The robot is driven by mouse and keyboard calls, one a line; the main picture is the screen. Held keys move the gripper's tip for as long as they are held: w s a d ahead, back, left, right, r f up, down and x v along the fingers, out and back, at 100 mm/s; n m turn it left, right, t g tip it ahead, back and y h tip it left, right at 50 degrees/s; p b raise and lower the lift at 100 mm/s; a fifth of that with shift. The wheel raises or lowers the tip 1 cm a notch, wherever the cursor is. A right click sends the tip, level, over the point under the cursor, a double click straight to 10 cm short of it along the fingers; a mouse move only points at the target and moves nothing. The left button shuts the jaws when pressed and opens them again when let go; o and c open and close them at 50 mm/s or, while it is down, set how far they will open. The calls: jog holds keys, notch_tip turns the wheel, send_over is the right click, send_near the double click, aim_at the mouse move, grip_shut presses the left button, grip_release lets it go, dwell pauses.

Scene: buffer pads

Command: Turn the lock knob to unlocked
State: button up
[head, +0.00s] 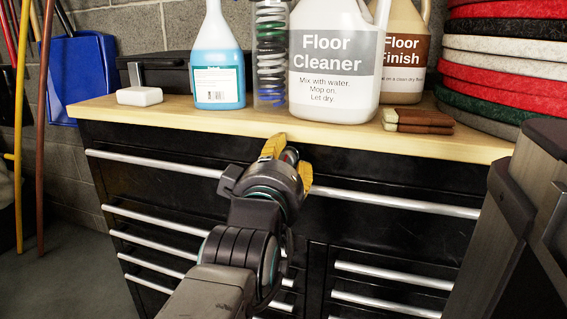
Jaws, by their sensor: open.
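My gripper (289,161) is at the front of the black tool cabinet (400,215), just below the wooden top. Its two yellow fingers are spread apart, one at the upper left and one at the lower right. A small dark, round part with a reddish tint shows between the fingers. I cannot tell whether it is the lock knob or part of my gripper. No knob is clearly visible elsewhere on the cabinet front, and my gripper and wrist hide part of it.
On the wooden top (455,135) stand a blue spray bottle (217,70), a spring-filled clear tube (270,60), a floor cleaner jug (335,65), a floor finish jug (403,55) and a white block (139,96). Stacked pads (505,60) are at right. Long silver handles (390,203) cross the drawers.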

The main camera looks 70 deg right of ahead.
jog(key=shift+c, duration=0.2)
jog(key=shift+r, duration=0.1)
grip_shut()
